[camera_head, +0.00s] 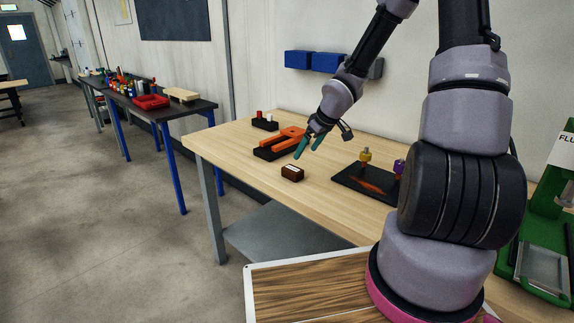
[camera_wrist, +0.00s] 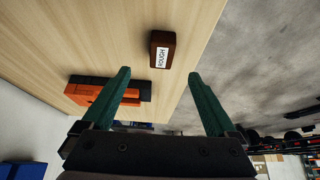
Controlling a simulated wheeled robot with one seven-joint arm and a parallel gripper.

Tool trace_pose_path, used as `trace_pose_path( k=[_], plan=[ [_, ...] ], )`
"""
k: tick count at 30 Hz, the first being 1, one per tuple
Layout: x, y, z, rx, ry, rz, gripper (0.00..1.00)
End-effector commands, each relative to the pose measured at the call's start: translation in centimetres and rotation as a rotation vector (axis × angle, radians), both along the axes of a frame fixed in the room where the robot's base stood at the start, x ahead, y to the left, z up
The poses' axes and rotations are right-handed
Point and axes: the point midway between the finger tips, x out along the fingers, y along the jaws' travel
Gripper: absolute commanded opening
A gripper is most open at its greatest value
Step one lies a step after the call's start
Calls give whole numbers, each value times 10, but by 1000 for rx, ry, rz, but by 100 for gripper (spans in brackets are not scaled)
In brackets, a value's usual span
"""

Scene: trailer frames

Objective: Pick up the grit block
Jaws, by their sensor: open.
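The grit block (camera_head: 292,173) is a small dark brown block with a pale label on top. It lies near the front edge of the light wooden table (camera_head: 235,150). In the wrist view the block (camera_wrist: 168,42) carries a white label reading "ROUGH" and lies beyond the fingertips, in line with the gap between them. My gripper (camera_head: 308,148) has green fingers and hangs above the table, a little above and behind the block. In the wrist view my gripper (camera_wrist: 160,75) is open with nothing between its fingers.
An orange tool (camera_head: 282,143) in a black tray lies left of my gripper. A dark mat (camera_head: 350,184) with yellow- and purple-topped items is to the right. A small black holder (camera_head: 265,124) stands at the back left. Bare wood surrounds the block.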

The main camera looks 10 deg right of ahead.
Motion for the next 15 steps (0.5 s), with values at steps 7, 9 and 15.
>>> trace_pose_path(
  k=[7,9,15],
  plan=[
    [6,10,-15,21,-4,21,93],
    [9,12,-22,18,-1,22,93],
    [19,19,-44,19,-1,20,93]
  ],
)
